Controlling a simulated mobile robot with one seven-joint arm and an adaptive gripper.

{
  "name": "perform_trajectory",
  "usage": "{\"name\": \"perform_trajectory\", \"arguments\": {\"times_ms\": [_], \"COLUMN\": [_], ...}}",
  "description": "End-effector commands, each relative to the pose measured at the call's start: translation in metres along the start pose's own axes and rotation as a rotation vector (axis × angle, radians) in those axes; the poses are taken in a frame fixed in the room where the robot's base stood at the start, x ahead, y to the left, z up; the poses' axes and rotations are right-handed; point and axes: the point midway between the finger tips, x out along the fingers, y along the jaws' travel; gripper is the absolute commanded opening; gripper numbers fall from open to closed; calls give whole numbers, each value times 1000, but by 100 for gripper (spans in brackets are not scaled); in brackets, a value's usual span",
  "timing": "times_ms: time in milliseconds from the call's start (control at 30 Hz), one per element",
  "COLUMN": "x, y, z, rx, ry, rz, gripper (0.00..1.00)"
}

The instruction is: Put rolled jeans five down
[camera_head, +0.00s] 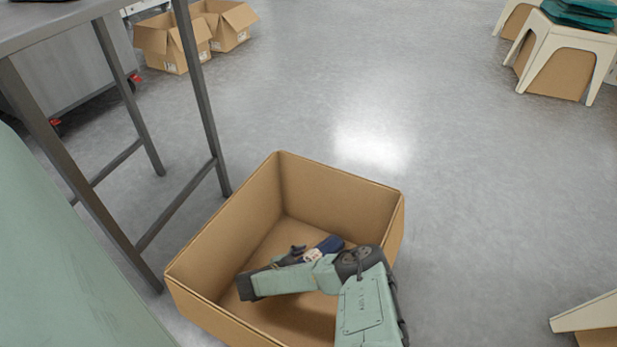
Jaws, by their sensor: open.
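A dark blue roll (330,243), which looks like the rolled jeans, shows inside the open cardboard box (228,237). It is partly hidden behind my arm, and a pale patch shows at its left end. My arm reaches down into the box from the lower right. My gripper (297,252) is low inside the box, just left of the blue roll, and is open. My arm covers much of the gripper and roll, so I cannot tell whether they touch.
A grey metal table (60,20) with thin legs stands left of the box. Two open cardboard boxes (172,42) sit at the back left. A cream stool-like stand (570,42) with folded green cloth (582,12) is at the back right. The middle floor is clear.

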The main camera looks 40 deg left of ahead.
Motion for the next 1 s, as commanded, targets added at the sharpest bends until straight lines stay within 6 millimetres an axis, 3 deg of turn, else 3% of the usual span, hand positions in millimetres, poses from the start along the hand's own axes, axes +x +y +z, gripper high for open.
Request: {"name": "perform_trajectory", "arguments": {"times_ms": [233, 633, 1000], "x": [-9, -69, -76], "y": [-1, -1, 0], "z": [-2, -2, -1], "rx": [-1, -1, 1], "ry": [-1, -1, 0], "rz": [-2, -2, 0], "gripper": [70, 70, 70]}}
